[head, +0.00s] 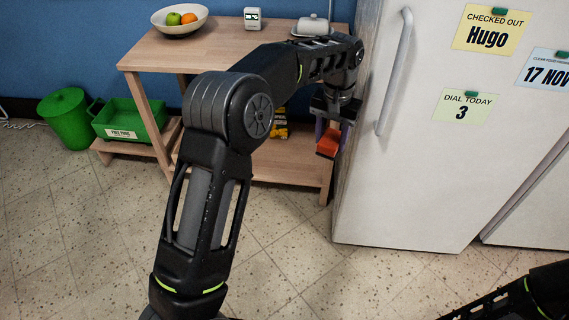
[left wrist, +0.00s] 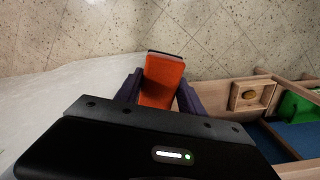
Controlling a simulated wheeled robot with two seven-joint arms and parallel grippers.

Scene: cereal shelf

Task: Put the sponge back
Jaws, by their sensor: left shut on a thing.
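The sponge is an orange-red block with a dark layer on one face. In the head view the sponge (head: 328,143) hangs between the purple fingers of my left gripper (head: 331,131), in front of the right end of the wooden shelf unit and close to the fridge. In the left wrist view the sponge (left wrist: 163,78) sits between both fingers of the left gripper (left wrist: 160,92), which is shut on it. Nothing is seen under the sponge but the speckled floor. My right gripper is out of view; only part of that arm shows at bottom right.
The wooden shelf unit (head: 150,55) bears a fruit bowl (head: 180,19), a small clock-like device (head: 252,18) and a white covered dish (head: 312,27). A yellow-and-black item (head: 280,130) is on its lower shelf. The white fridge (head: 400,190) stands close right; a green crate (head: 125,121) is left.

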